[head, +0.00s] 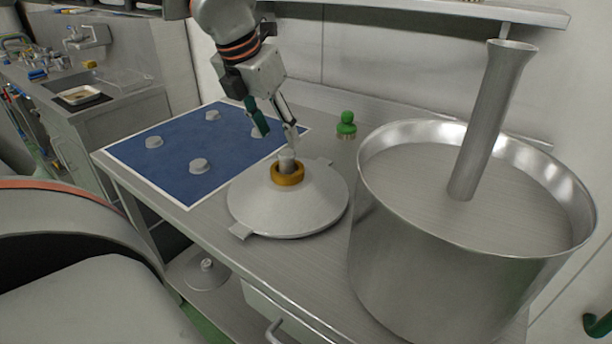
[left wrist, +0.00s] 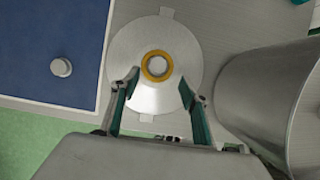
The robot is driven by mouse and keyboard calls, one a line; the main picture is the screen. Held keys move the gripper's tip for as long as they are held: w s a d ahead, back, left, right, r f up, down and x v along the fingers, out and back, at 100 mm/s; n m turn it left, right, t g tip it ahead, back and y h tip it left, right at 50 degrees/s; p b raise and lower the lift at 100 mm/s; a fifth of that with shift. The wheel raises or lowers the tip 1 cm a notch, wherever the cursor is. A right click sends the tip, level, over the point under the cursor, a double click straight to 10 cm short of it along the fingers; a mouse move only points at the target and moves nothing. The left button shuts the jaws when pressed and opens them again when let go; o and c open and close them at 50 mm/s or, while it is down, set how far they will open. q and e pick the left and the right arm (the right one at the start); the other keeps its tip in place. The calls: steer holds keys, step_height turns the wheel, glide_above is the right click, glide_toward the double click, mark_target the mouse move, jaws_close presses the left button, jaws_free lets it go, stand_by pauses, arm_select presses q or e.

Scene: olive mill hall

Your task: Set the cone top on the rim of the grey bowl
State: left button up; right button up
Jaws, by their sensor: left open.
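The cone top (head: 253,206) is a wide grey metal cone with a yellow-orange collar (head: 287,174) around its short neck. It rests on the metal table beside the blue mat, and also shows in the left wrist view (left wrist: 182,97). The large grey bowl (head: 400,232) stands to its right, a deep metal vessel with a bright round rim. A flared metal tube (head: 484,130) rises inside it. My left gripper (head: 279,137) is open, above the cone top's neck and apart from it; its fingers (left wrist: 159,112) show empty in the left wrist view. My right gripper is not in view.
A blue mat (head: 170,172) with several small grey knobs lies at the left of the table. A green-handled brush (head: 346,124) stands behind the cone top. A wall shelf (head: 440,12) runs above. A sink counter (head: 100,115) is at the far left.

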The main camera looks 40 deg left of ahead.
mark_target(286, 153)
arm_select(q)
steer(key=shift+x, duration=1.2)
steer(key=shift+f, duration=0.45)
steer(key=b+x, duration=0.1)
steer(key=x, duration=0.2)
steer(key=shift+w+a+f, duration=0.1)
steer(key=shift+a+f, duration=0.05)
steer(key=shift+f, duration=0.1)
steer(key=shift+w+f, duration=0.15)
steer(key=shift+f, duration=0.15)
steer(key=shift+w+f, duration=0.1)
steer(key=c, duration=1)
jaws_close()
steer(key=shift+w, duration=0.1)
steer(key=shift+r, duration=0.4)
steer(key=shift+a+r, duration=0.1)
steer(key=shift+r, duration=0.25)
step_height(286, 153, up, 19)
steer(key=p, duration=0.2)
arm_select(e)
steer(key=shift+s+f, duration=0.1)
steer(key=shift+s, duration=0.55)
